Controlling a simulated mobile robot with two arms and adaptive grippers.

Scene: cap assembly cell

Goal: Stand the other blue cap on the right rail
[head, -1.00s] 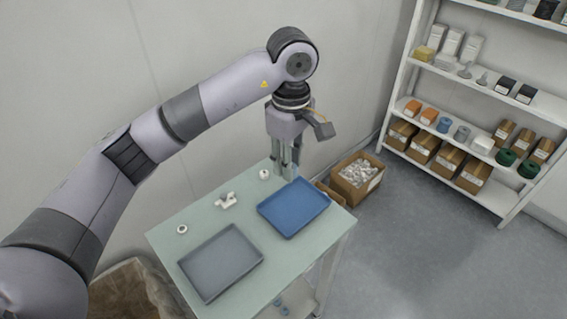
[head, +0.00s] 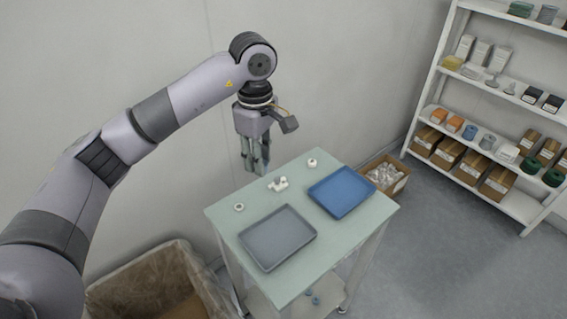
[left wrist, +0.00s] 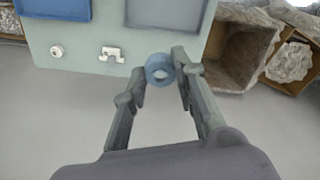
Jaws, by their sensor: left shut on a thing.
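My left gripper (head: 256,168) hangs fingers-down at the far left edge of the table, in the air. In the left wrist view its fingertips (left wrist: 161,75) are shut on a blue ring-shaped cap (left wrist: 159,67). In the head view this cap is too hidden by the fingers to make out. Small blue round parts (head: 312,297) lie on the table's lower shelf. I cannot make out a right rail. My right gripper is not in view.
The table (head: 222,217) carries a grey tray (head: 277,238), a blue tray (head: 341,192), a white ring (head: 239,207), a white fixture (head: 278,184) and a white round part (head: 311,163). Cartons (head: 385,177) and a lined bin (head: 150,290) stand nearby. Shelving (head: 465,120) stands at right.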

